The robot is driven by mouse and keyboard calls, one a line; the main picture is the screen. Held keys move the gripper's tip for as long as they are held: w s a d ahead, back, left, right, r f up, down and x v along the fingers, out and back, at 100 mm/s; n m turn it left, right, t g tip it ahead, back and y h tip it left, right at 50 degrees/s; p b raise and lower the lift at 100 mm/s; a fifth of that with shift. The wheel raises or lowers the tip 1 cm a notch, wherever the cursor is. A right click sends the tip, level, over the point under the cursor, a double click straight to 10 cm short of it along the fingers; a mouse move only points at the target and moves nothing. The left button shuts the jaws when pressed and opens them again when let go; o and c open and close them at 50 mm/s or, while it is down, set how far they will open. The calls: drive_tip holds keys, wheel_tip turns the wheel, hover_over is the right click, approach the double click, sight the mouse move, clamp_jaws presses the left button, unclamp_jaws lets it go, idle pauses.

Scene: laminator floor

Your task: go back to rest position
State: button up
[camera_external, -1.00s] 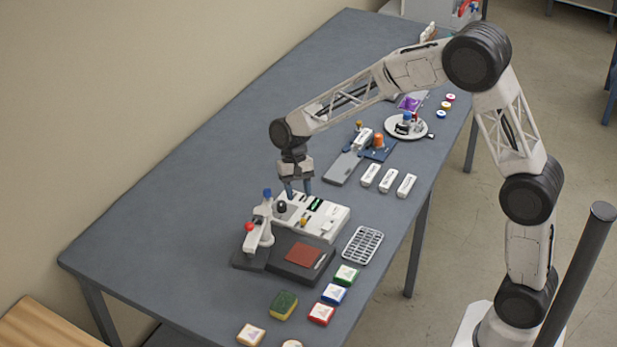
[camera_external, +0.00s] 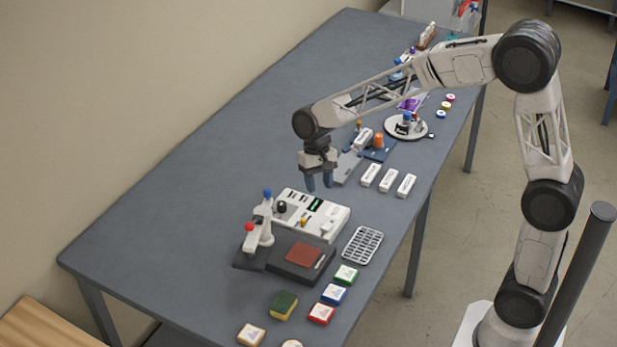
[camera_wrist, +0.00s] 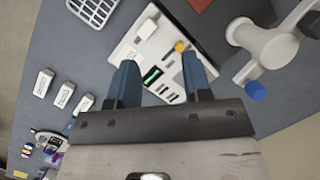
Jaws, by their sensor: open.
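My gripper (camera_external: 319,181) is open and empty, raised above the table behind the white laminator-like machine (camera_external: 330,219). In the wrist view my gripper (camera_wrist: 158,85) points down with its two blue fingers apart, and the white machine (camera_wrist: 150,50) shows below and between them. Nothing is between the fingertips. My arm bends up and over from its base at the right of the table.
The grey table (camera_external: 190,190) has clear room at the left. A white press with red and blue knobs (camera_external: 258,232) stands by the machine. White blocks (camera_external: 388,180), a grey rack (camera_external: 362,246), coloured blocks (camera_external: 334,294) and a round white plate (camera_external: 393,128) lie nearby.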

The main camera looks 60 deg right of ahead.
drive_tip(key=s+a+r+n+t+h, duration=0.15)
drive_tip(key=s+r, duration=0.25)
drive_tip(key=s, duration=0.4)
drive_tip(key=s+r+n+t, duration=0.15)
drive_tip(key=s+r, duration=0.25)
drive_tip(key=s, duration=0.4)
drive_tip(key=s+n+t+h, duration=0.1)
drive_tip(key=s+n, duration=0.3)
drive_tip(key=s, duration=1.4)
drive_tip(key=shift+s+a+r+t, duration=0.15)
drive_tip(key=shift+a+r+t, duration=0.1)
drive_tip(key=shift+t, duration=0.15)
